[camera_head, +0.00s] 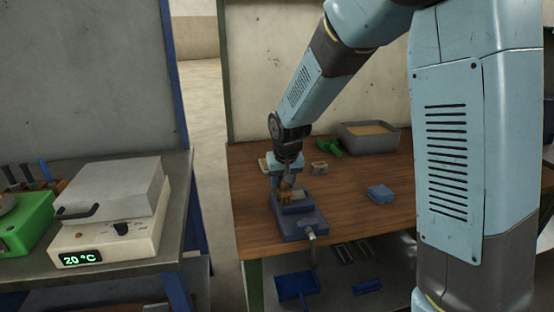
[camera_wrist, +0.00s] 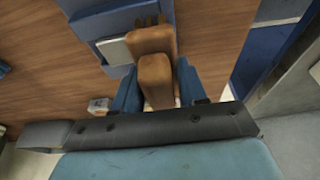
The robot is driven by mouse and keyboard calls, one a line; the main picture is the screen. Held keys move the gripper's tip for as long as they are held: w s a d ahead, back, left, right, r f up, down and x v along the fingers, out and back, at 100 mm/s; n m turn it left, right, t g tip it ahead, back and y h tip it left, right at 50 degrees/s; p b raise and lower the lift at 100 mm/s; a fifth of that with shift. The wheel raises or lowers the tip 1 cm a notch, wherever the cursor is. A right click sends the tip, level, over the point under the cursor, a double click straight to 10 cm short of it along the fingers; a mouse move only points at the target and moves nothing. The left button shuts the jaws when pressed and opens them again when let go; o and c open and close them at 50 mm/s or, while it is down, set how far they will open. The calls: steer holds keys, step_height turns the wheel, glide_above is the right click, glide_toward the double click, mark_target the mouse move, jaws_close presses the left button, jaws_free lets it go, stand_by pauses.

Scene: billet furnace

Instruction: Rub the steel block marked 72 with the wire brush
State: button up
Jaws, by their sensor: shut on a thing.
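My gripper (camera_head: 284,181) is shut on the brown wooden body of the wire brush (camera_head: 286,194). In the wrist view the wooden brush (camera_wrist: 154,75) stands between the two blue fingers of my gripper (camera_wrist: 160,88). A grey steel block (camera_wrist: 115,50) sits in the blue vise (camera_wrist: 83,27), just beside and partly behind the brush. The vise (camera_head: 303,224) also shows at the bench's front edge in the head view. I cannot read a number on the block. The bristles are hidden, and I cannot tell whether they touch the block.
A small grey block (camera_head: 319,168) lies behind the vise on the wooden bench (camera_head: 350,205). A blue block (camera_head: 381,193) lies to the right. A green object (camera_head: 330,147) and a grey bin (camera_head: 369,137) stand at the back. A hotplate (camera_head: 108,215) reading 20 °C stands left.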

step_height(320, 180, up, 3)
steer(key=shift+d+f, duration=0.15)
steer(key=shift+w+r, duration=0.1)
steer(key=shift+r, duration=2.6)
